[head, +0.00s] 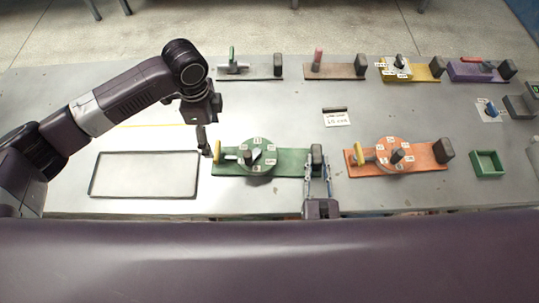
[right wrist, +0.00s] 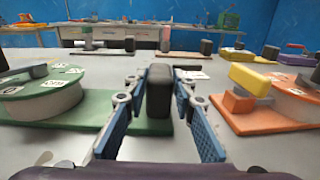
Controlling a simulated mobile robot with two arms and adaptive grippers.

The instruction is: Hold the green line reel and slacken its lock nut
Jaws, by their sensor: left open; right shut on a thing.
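The green line reel (head: 280,167) lies on the table, its round green disc carrying white labels and a dark and light piece on top. A yellow grip (head: 217,151) stands at its left end and a dark upright block (head: 316,158) at its right end. I cannot tell which part is the lock nut. My right gripper (head: 318,182) is shut on the dark block, which stands between its blue finger pads in the right wrist view (right wrist: 159,92). My left gripper (head: 204,143) is open and empty, pointing down just left of the yellow grip; contact is not visible.
An orange reel (head: 425,156) of like form stands to the right. An empty dark-rimmed tray (head: 145,194) lies left, and a small green box (head: 487,163) far right. Several other fixtures line the back edge.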

